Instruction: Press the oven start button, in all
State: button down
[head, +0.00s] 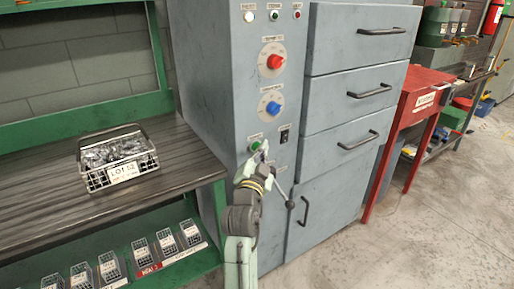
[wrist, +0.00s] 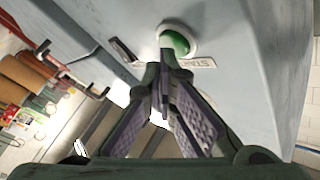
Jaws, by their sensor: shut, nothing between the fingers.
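The oven (head: 225,75) is a tall grey cabinet with a control panel on its front left. The green start button (head: 256,143) sits low on that panel, partly hidden by my gripper (head: 263,152) in the head view. In the wrist view the green button (wrist: 176,42) has a pale ring, and a label reading START (wrist: 200,63) lies beside it. My gripper (wrist: 164,70) is shut and empty, its fingertips together just below the button in the picture. I cannot tell whether the tips touch it.
A red knob (head: 275,62), a blue knob (head: 272,108) and a black switch (head: 284,134) are on the panel. Drawers with handles (head: 370,93) are to the right. A wire basket (head: 120,165) stands on the workbench (head: 45,215) at left.

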jog(key=shift+s+d, duration=0.35)
jog(key=shift+s, duration=0.05)
jog(key=s+d, duration=0.1)
jog(key=s, duration=0.1)
jog(key=s+d, duration=0.2)
dwell(0.4)
dwell(0.5)
